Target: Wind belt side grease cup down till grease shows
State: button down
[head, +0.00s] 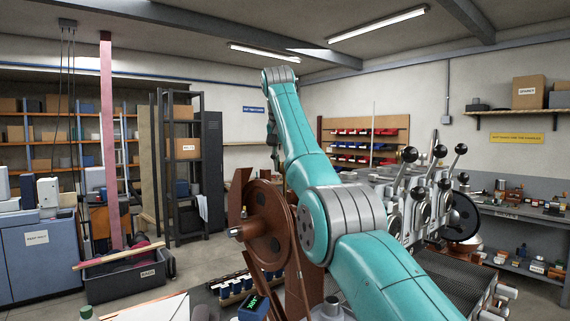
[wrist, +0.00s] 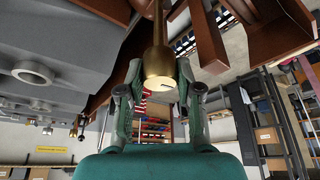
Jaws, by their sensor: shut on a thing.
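The brass grease cup (wrist: 157,62) shows in the wrist view, with a narrow stem and a wider rounded cap with a pale end face. My gripper (wrist: 160,76) has its two fingers on either side of that cap and is shut on it. The stem runs up against rust-brown machine parts. I cannot tell whether any grease shows at the joint. In the head view my arm hides the cup and gripper. A brown wheel (head: 268,222) stands left of my arm there.
The roaster's levers with black knobs (head: 431,168) stand right of my arm. A perforated tray (head: 452,285) lies below them. A dark crate (head: 130,276) sits on the floor at left. Rust-brown beams (wrist: 264,38) and grey machine casing (wrist: 50,55) are close around my gripper.

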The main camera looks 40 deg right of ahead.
jog(key=shift+m+g, duration=0.3)
jog(key=shift+m, duration=0.7)
jog(key=shift+f+m+h, duration=0.15)
jog(key=shift+m+h, duration=0.15)
jog(key=shift+m, duration=0.3)
jog(key=c, duration=0.8)
grip_release()
jog(key=shift+o, duration=0.2)
